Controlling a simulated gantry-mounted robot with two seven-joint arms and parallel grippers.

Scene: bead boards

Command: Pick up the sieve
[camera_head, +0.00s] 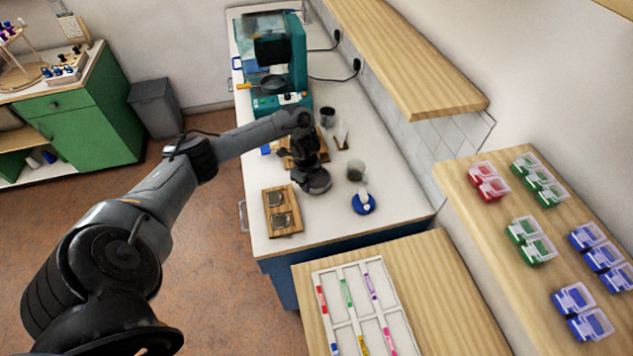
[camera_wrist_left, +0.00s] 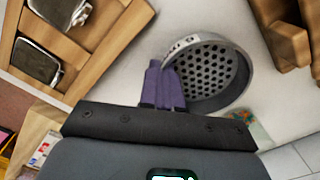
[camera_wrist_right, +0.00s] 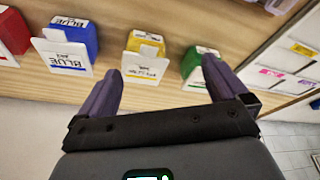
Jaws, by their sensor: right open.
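The sieve (camera_head: 317,184) is a round grey dish with a holed bottom. It is at the middle of the white counter in the head view and close up in the left wrist view (camera_wrist_left: 211,76). My left gripper (camera_wrist_left: 163,70) points down at it, its two purple fingers close together at the sieve's near rim and apparently closed on that rim. I cannot tell whether the sieve rests on the counter or is slightly raised. My right gripper (camera_wrist_right: 160,85) is open and empty, facing labelled coloured boxes; it is out of the head view.
A wooden tray (camera_head: 291,197) with two metal pieces lies near the sieve. A grey-green cup (camera_head: 356,169), a blue-and-white object (camera_head: 364,205) and a dark mug (camera_head: 327,117) stand around it. A teal machine (camera_head: 296,55) is behind; a wooden shelf (camera_head: 410,60) overhangs on the right.

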